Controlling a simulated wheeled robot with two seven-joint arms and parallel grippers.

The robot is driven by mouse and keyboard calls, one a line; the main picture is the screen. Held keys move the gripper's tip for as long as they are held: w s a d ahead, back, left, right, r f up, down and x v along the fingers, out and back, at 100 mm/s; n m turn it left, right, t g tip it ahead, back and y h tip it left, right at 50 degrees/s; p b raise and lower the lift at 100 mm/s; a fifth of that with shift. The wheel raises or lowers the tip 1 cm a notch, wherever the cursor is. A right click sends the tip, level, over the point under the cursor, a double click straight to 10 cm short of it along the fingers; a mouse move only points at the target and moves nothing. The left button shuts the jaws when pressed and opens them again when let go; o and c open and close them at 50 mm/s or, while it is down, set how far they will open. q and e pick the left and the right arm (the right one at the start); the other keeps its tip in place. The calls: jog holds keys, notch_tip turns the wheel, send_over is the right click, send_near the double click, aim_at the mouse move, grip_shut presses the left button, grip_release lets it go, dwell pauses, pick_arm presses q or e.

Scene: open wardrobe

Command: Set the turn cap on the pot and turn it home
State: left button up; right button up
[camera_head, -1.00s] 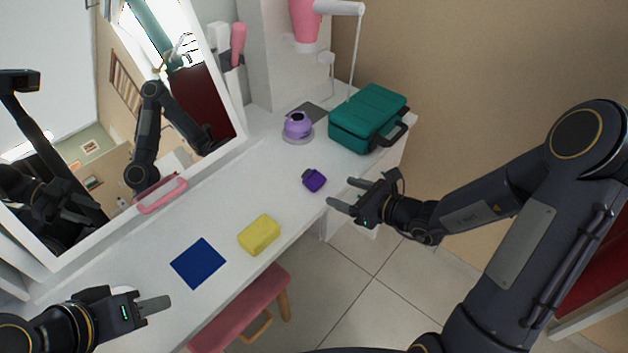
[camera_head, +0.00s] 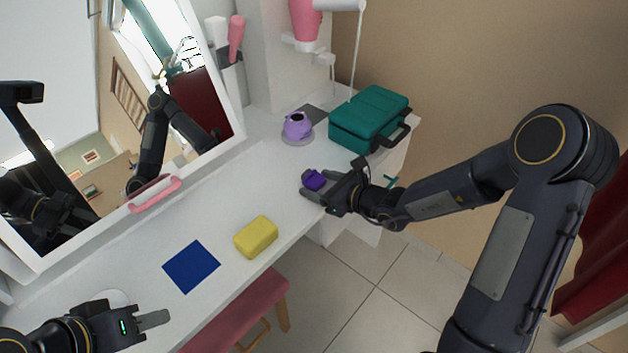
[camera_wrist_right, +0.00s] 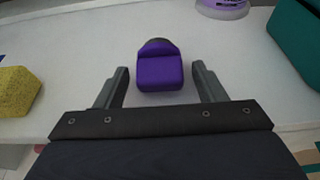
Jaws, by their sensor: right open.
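The purple turn cap (camera_head: 315,180) lies on the white table top. In the right wrist view the cap (camera_wrist_right: 159,68) sits between the two fingers, with a gap on each side and its dark end pointing away. My right gripper (camera_head: 316,188) is open around it; it also shows in the right wrist view (camera_wrist_right: 160,88). The lilac pot (camera_head: 297,126) stands on a round base further back, its dark opening facing up. Only its lower edge (camera_wrist_right: 222,8) shows in the right wrist view. My left gripper (camera_head: 152,319) is over the table's near left; its finger gap is not clear.
A teal case (camera_head: 369,118) stands right of the pot. A yellow sponge (camera_head: 256,237) and a blue square (camera_head: 191,266) lie left of the cap. A mirror (camera_head: 75,130) backs the table (camera_head: 225,200). A pink stool (camera_head: 250,312) is below the front edge.

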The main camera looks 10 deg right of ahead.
aim_at(321, 184)
jog(key=c, duration=1)
jog(key=shift+r+p, duration=2.4)
jog(key=shift+r, duration=1.1)
jog(key=shift+r, duration=0.1)
